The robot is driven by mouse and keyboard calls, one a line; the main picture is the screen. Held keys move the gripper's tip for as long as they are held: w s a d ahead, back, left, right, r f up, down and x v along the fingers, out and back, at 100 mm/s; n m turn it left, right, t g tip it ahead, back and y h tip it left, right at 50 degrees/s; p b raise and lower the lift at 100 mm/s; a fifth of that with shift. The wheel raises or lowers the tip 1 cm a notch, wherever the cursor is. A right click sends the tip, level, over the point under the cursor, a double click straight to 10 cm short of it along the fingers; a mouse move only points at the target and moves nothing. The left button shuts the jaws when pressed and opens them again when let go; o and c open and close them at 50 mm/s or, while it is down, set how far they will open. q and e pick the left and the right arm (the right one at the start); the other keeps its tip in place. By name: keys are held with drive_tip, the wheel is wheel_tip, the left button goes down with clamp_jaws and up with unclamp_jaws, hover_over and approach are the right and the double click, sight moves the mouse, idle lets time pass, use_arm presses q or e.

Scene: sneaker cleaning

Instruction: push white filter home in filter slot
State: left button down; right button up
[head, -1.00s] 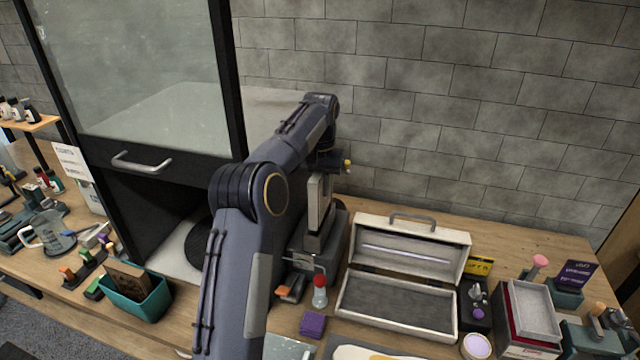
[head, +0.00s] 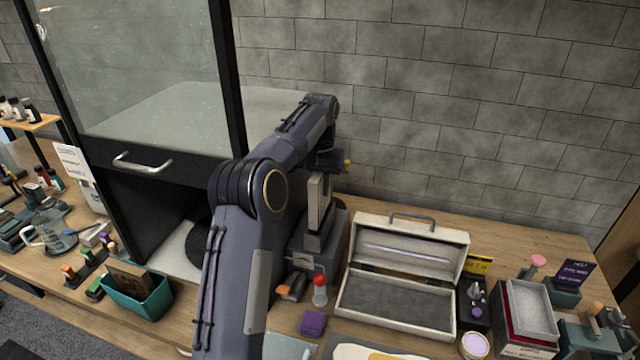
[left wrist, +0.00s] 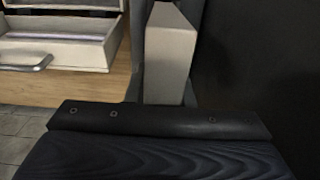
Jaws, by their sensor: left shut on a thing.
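The white filter (head: 317,200) is a pale upright slab standing in the top of a dark grey box with the filter slot (head: 322,248). Much of the slab stands above the box. My left gripper (head: 325,165) is at the slab's upper end, beyond my forearm, and is shut on it; the fingertips are hard to make out. In the left wrist view the filter (left wrist: 168,55) is a cream block between dark surfaces, just beyond the dark gripper body. How deep its lower end sits is hidden. My right gripper is not in view.
An open pale case (head: 405,270) stands right of the box. A red-topped bottle (head: 319,292) and a purple block (head: 313,322) are in front of it. A glass-fronted cabinet (head: 140,80) is at left. The brick wall is close behind.

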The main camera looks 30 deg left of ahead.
sight(320, 206)
use_arm(q)
drive_tip(key=shift+f+b, duration=1.85)
drive_tip(key=shift+f, duration=1.75)
drive_tip(key=c, duration=1.2)
unclamp_jaws()
drive_tip(key=shift+o, duration=0.2)
drive_tip(key=shift+r, duration=0.1)
wheel_tip(320, 206, up, 8)
drive_tip(key=shift+f, duration=0.25)
drive_tip(key=shift+r, duration=0.1)
